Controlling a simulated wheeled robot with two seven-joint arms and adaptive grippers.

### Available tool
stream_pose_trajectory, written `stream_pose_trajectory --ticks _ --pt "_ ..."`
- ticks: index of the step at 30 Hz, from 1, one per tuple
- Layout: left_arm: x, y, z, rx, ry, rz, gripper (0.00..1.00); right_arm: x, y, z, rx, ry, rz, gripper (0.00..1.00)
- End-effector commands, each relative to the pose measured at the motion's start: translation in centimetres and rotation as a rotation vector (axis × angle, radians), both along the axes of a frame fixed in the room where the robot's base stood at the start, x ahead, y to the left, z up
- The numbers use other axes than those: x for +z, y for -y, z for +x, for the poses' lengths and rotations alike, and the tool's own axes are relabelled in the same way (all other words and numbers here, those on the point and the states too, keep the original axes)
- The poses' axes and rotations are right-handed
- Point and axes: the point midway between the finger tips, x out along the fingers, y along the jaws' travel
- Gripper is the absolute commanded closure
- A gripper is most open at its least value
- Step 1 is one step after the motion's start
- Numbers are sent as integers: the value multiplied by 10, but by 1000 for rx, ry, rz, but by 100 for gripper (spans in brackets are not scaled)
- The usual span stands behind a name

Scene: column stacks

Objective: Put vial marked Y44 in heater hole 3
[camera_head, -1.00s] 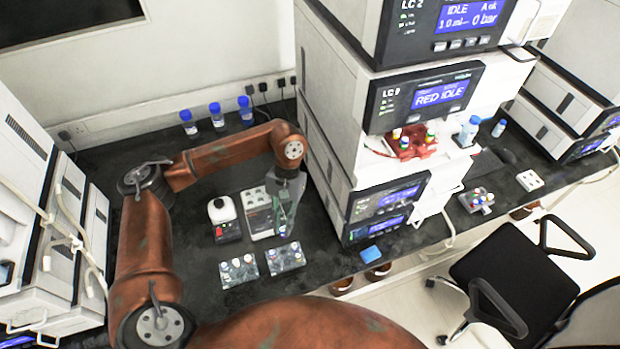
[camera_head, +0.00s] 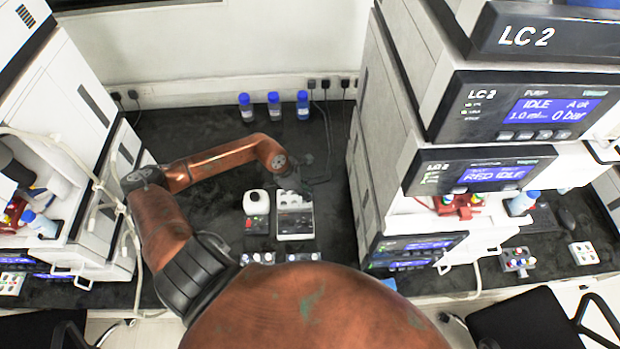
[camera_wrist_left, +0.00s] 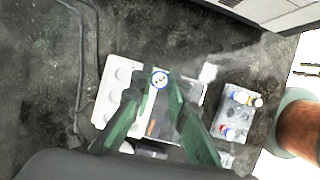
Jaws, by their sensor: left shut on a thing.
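The heater (camera_head: 295,222) is a white block with round holes in its top, standing on the dark bench. In the left wrist view its holed top (camera_wrist_left: 112,92) shows to the left of my fingers. My left gripper (camera_wrist_left: 160,84) has green fingers shut on a vial (camera_wrist_left: 160,79), seen from its white cap with a blue ring. The mark on the cap is too small to read. In the head view the left gripper (camera_head: 303,188) is dark and hard to make out at the heater's back end. I cannot tell the vial's height above the heater. My right gripper is not seen.
A vial rack (camera_head: 303,257) with a second rack (camera_head: 258,258) stands in front, partly hidden by my body. A white-topped device (camera_head: 256,203) stands left of the heater. Blue-capped bottles (camera_head: 274,106) are at the back. The LC 2 stack (camera_head: 385,150) rises on the right.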

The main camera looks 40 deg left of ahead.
Motion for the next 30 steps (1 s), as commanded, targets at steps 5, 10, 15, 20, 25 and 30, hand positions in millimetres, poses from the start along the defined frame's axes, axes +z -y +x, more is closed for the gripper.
stream_pose_trajectory --ticks 5,10,15,20,25,30 --pt "-1 -18 -3 130 -1 0 100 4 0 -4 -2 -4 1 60" --pt "-6 -19 -3 146 -2 -2 100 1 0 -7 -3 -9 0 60" --pt "-17 -18 -3 142 -3 -2 100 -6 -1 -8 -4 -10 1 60" --pt "-30 -18 -3 141 -3 -1 100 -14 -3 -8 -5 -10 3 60" --pt "-39 -19 -3 141 -4 0 100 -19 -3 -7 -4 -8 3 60" --pt "-41 -19 -3 141 -3 -1 100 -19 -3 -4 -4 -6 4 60"
